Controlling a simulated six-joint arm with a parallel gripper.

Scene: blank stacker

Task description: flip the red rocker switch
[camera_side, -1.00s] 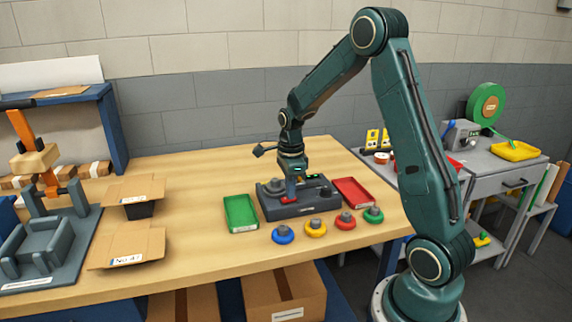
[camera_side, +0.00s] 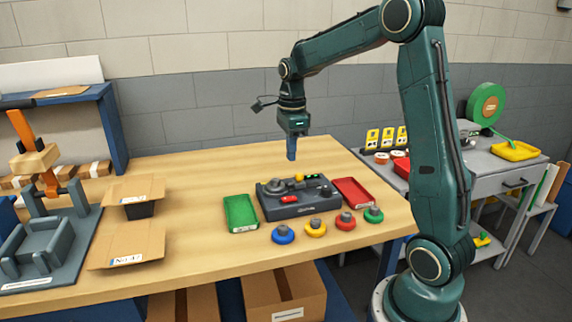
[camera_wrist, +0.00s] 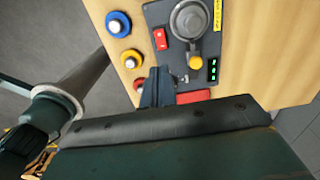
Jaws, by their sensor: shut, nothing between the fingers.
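The red rocker switch (camera_side: 289,199) sits on the front part of a dark grey control panel (camera_side: 310,208) on the wooden bench. In the wrist view the red rocker switch (camera_wrist: 160,39) lies on the panel's left side, beside a grey round dial with a lever. Which way the rocker is tipped is too small to tell. My gripper (camera_side: 291,157) is shut and empty, pointing down, well above the panel and apart from it. In the wrist view my gripper's fingers (camera_wrist: 157,88) show near the middle, below the switch.
A green tray (camera_side: 240,213) stands left of the panel and a red tray (camera_side: 353,192) right of it. Blue (camera_side: 283,235), yellow (camera_side: 316,228), red and green knobbed discs stand in front. Space above the panel is clear.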

